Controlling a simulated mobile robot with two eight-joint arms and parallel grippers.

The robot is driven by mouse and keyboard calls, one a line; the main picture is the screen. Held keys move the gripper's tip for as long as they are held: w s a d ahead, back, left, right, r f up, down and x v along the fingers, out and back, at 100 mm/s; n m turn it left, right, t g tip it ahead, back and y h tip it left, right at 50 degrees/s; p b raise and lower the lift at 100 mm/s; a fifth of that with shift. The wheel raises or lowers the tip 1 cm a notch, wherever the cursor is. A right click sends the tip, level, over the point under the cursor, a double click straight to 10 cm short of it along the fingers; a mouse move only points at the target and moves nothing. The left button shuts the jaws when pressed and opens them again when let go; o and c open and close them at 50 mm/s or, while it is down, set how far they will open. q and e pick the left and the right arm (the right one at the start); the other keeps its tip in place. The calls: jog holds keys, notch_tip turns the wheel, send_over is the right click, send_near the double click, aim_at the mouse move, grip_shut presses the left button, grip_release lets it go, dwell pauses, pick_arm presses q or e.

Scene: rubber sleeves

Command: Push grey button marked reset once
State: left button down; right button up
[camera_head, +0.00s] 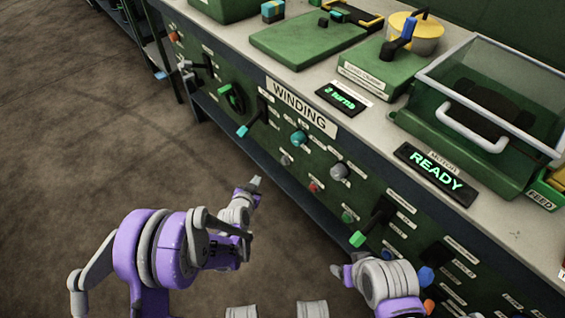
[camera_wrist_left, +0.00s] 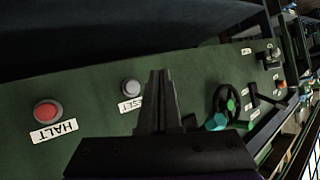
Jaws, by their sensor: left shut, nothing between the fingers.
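The grey round button (camera_wrist_left: 131,88) sits on the green panel in the left wrist view. Its white label (camera_wrist_left: 130,104) is partly hidden by my fingers, with "SET" readable. In the head view the small grey button (camera_head: 286,160) is on the front panel below the "WINDING" sign. My left gripper (camera_head: 255,183) is shut and empty, in front of the panel, to the lower left of the button. In the left wrist view the shut fingers (camera_wrist_left: 158,76) show just right of the button; contact is not visible. My right gripper (camera_head: 340,270) is low in front of the panel, its fingers unclear.
A red button (camera_wrist_left: 47,111) labelled "HALT" lies left of the grey one. A teal knob (camera_head: 298,138), a grey knob (camera_head: 340,171) and a green-tipped lever (camera_head: 358,239) are also on the panel. Open floor (camera_head: 100,140) lies to the left.

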aim_at(284, 161)
pick_arm(q)
jog(key=w+d+p, duration=0.3)
jog(key=w+d, duration=0.2)
jog(key=d, duration=0.2)
jog(key=shift+w+d, duration=0.1)
dwell(2.1)
jog(key=shift+w+d, duration=0.15)
jog(key=shift+d, duration=0.1)
jog(key=shift+w+d, duration=0.2)
jog(key=shift+d, duration=0.05)
dwell(0.7)
jog(key=shift+a, duration=0.1)
jog(key=shift+s+a, duration=0.45)
jog(key=shift+a, duration=0.1)
